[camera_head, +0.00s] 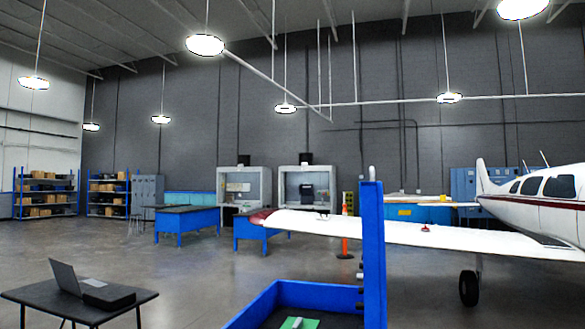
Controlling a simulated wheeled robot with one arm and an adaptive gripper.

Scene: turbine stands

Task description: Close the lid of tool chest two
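A blue open-topped box (262,303), which looks like a tool chest, is cut off by the bottom edge in the middle of the head view. A green item with a light piece on it lies on its dark inside. A tall blue panel (373,255) stands upright at the box's right side, seen nearly edge-on; it looks like the raised lid. Small dark parts show along its left edge. No number is readable, so I cannot tell whether this is chest two. My gripper is not in view.
A dark table (135,303) with a laptop (66,278) and black case stands at the lower left. A white airplane wing (390,228) reaches behind the panel. An orange cone (345,247) stands behind the box. Open floor (180,275) lies left of the box.

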